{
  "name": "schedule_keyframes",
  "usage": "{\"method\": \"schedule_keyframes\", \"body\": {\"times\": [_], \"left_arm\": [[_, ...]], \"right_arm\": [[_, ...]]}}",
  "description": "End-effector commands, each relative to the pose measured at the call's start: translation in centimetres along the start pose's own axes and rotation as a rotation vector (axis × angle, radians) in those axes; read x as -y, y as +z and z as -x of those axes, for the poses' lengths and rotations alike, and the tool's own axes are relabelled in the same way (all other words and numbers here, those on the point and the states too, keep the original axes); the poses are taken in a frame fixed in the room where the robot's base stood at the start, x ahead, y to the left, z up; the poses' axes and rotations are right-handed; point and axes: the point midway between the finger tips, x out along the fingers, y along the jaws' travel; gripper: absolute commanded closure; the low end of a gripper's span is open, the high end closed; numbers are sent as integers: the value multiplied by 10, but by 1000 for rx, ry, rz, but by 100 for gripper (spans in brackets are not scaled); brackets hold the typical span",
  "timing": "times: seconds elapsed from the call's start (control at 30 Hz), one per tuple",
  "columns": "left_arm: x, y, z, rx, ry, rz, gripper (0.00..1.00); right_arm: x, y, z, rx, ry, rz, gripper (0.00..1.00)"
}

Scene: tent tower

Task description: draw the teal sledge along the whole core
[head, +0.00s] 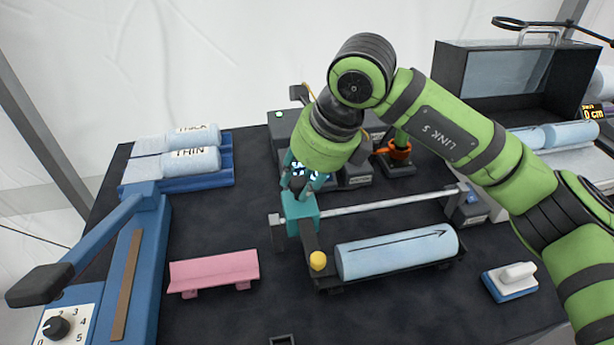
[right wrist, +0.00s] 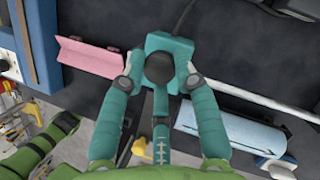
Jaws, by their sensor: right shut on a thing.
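The teal sledge (head: 301,208) sits at the left end of a pale rail (head: 385,203). In the right wrist view the sledge (right wrist: 166,47) has a dark round knob on top and a dark cable at its far side. My right gripper (head: 303,188) is shut on the sledge from above, with its fingers (right wrist: 159,82) on either side of it. The core, a light blue cylinder with a long black arrow pointing right (head: 398,252), lies in a dark cradle in front of the rail. It also shows in the right wrist view (right wrist: 230,130). My left gripper is not in view.
A yellow knob (head: 317,261) stands by the core's left end. A pink trough (head: 214,272) lies left, beside a blue lever machine (head: 137,270). A blue tray (head: 185,178) holds rolls at the back left. A white-handled block (head: 511,281) lies right.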

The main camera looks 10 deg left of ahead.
Motion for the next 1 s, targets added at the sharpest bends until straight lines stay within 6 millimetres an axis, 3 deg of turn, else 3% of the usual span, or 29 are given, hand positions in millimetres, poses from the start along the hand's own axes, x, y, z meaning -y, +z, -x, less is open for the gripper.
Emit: {"method": "schedule_keyframes", "body": {"times": [0.07, 0.1, 0.13, 0.57, 1.0], "left_arm": [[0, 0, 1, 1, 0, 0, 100], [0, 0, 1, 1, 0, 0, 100], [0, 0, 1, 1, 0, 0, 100], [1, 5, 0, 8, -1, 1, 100], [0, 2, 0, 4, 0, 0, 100]], "right_arm": [[-1, 7, 5, 24, 0, 3, 100], [-1, 6, 4, 23, 0, 3, 53], [-1, 6, 4, 23, 0, 3, 46], [-1, 4, 10, 14, 0, 2, 46], [-2, 5, 96, 16, -2, 3, 46]]}}
